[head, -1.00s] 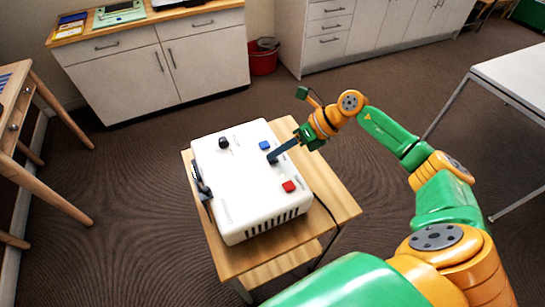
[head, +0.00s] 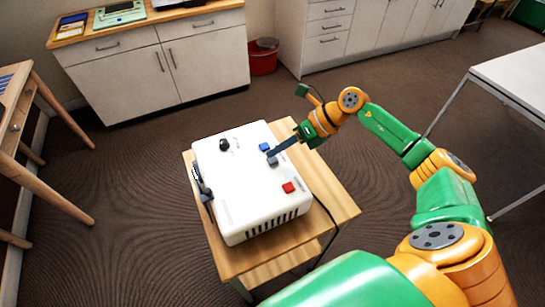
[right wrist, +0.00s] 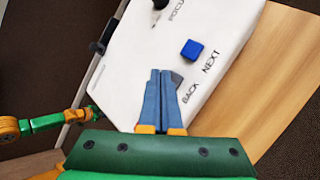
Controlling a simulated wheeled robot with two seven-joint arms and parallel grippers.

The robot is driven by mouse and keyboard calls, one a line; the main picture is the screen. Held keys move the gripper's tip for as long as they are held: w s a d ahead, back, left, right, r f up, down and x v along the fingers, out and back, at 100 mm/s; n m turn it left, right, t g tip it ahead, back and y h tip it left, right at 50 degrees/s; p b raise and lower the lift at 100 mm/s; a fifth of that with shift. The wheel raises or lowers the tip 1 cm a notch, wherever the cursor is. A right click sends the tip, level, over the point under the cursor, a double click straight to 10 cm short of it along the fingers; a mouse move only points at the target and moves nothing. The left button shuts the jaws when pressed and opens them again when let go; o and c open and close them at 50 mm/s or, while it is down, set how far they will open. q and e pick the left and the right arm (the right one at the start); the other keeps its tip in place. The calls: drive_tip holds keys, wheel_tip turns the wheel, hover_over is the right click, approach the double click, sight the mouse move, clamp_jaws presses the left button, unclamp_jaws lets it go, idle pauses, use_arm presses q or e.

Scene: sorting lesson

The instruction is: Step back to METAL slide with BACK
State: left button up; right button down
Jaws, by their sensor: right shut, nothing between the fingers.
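The white projector box (head: 245,200) stands on a small wooden table. On its top are a blue button (head: 264,147), a grey button (head: 272,161), a red button (head: 289,187) and a black knob (head: 224,144). In the right wrist view the blue button (right wrist: 192,49) is near the word NEXT, and the grey button (right wrist: 177,78) by the word BACK is partly hidden by my fingers. My right gripper (head: 271,153) is shut and empty, its tips just over the grey button; touching or apart is hard to tell. No projected slide shows.
The small wooden table (head: 335,207) has bare top right of the box, with a black cable (head: 328,213) there. A white table (head: 515,75) stands at the right, a wooden desk (head: 45,180) at the left. Cabinets and a red bin (head: 262,62) are behind.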

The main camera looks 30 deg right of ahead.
sight(277, 160)
drive_tip(key=shift+r, duration=0.1)
wheel_tip(277, 160, up, 5)
drive_tip(key=p, duration=0.4)
idle(0.3)
idle(0.4)
